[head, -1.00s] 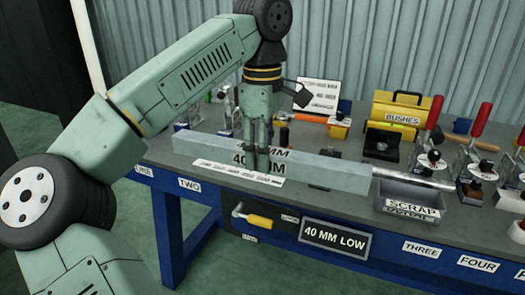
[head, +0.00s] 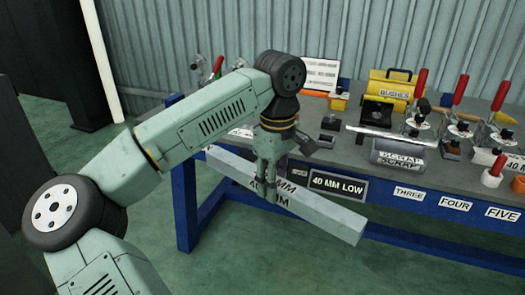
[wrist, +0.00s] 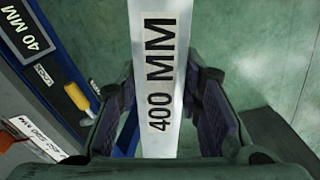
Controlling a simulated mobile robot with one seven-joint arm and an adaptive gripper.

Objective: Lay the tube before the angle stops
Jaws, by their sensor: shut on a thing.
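The tube (head: 335,218) is a long grey square bar with a "400 MM" label. My gripper (head: 267,182) is shut on it near its middle. In the head view the tube hangs level in front of the bench's front edge, over the floor, and slants toward the lower right. In the wrist view the tube (wrist: 158,25) runs up the picture between the two fingers (wrist: 163,95). I cannot clearly pick out the angle stops; dark blocks (head: 380,113) and (head: 330,122) stand on the bench top.
The bench (head: 345,150) carries a grey scrap bin (head: 400,157), a round silver rod (head: 385,134) behind it, red-handled clamps (head: 460,87) and a yellow bushes box (head: 392,86). A "40 MM LOW" sign (head: 338,185) hangs on the front. Open floor (head: 290,265) lies before it.

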